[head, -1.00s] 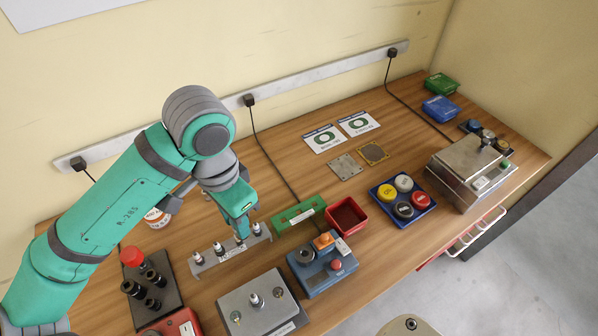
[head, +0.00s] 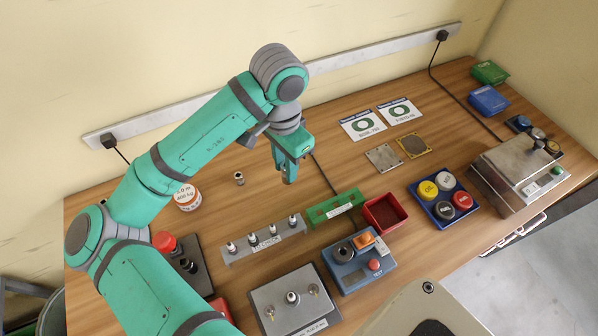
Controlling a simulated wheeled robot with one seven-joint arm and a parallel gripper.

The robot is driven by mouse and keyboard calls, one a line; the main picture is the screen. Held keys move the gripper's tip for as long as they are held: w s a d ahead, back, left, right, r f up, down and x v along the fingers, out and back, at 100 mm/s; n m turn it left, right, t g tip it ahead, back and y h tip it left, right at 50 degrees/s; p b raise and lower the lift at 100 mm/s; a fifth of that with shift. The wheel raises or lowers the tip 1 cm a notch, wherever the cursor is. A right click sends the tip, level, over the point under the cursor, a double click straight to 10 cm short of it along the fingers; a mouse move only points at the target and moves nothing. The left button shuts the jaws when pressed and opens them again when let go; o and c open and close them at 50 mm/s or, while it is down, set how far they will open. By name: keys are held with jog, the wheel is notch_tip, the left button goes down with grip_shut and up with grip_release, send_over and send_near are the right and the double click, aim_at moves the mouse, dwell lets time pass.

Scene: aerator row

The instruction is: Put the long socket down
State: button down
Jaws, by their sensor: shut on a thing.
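My gripper (head: 289,179) is raised over the table behind the metal rail, pointing down. It is shut on a dark piece, taken to be the long socket, though the fingers hide most of it and its length cannot be told. A dark stand (head: 207,283) at the lower left carries black sockets (head: 188,265); my arm covers part of it. The metal rail (head: 265,243) holds several small silver-and-black fittings in a row, in front of my gripper.
A small metal fitting (head: 239,178) stands left of my gripper, near a white-and-red tub (head: 187,198). A green holder (head: 337,208), red bin (head: 385,213), blue tester (head: 358,265) and grey fixture (head: 295,303) crowd the front. Wood around the gripper is bare.

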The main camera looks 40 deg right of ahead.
jog(key=d+f, duration=0.2)
jog(key=f, duration=0.1)
jog(key=d+f, duration=0.1)
jog(key=shift+w+d+f, duration=0.3)
jog(key=shift+d+f, duration=0.05)
jog(key=shift+f, duration=0.05)
jog(key=shift+d+f, duration=0.1)
jog(key=shift+f, duration=1.55)
jog(key=shift+f, duration=0.2)
jog(key=c, duration=1.5)
grip_release()
jog(key=shift+w, duration=0.15)
jog(key=shift+d+r, duration=0.1)
notch_tip(320, 180, up, 12)
jog(key=shift+r, duration=0.1)
